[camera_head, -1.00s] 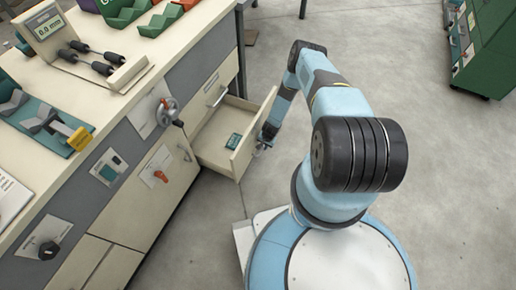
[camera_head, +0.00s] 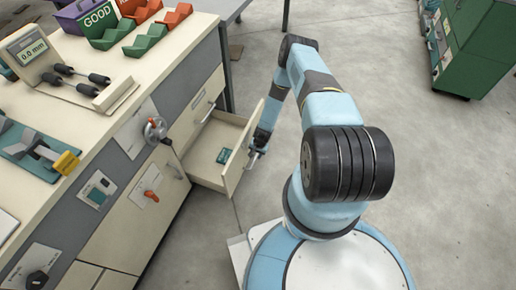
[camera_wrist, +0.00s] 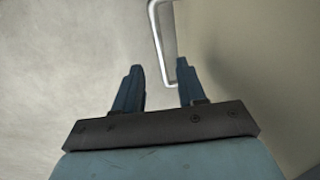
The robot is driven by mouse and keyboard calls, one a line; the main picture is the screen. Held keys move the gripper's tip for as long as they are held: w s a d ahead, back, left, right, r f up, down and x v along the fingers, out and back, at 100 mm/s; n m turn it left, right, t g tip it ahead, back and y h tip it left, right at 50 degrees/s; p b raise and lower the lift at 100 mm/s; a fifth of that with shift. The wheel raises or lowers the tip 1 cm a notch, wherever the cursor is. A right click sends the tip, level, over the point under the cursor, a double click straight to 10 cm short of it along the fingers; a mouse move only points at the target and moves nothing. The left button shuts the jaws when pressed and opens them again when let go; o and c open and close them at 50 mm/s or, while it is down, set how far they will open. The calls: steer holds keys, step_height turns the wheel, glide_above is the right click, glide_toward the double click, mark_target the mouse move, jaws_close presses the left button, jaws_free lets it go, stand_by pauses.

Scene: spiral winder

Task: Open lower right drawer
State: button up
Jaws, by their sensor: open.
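The lower right drawer (camera_head: 209,170) stands pulled well out of the cabinet in the head view, with a small green item (camera_head: 224,156) inside. Its cream front panel (camera_head: 243,147) faces my arm. My gripper (camera_head: 256,154) is at the outer side of this panel. In the wrist view my gripper (camera_wrist: 160,68) is open, with two dark blue fingers. The drawer's metal handle (camera_wrist: 157,40) runs upward from between the fingers, its lower end near the right finger. Contact cannot be told. The drawer front (camera_wrist: 255,70) fills the right of that view.
The cabinet top carries a gauge display (camera_head: 34,50), a GOOD bin (camera_head: 88,18), and green and red trays. A closed drawer with a handle (camera_head: 208,110) sits above the open one. A green cabinet (camera_head: 478,50) stands at the upper right. Grey floor is free between.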

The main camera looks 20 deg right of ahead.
step_height(320, 180, up, 7)
steer(key=d, duration=0.1)
steer(key=shift+s, duration=0.4)
stand_by(0.3)
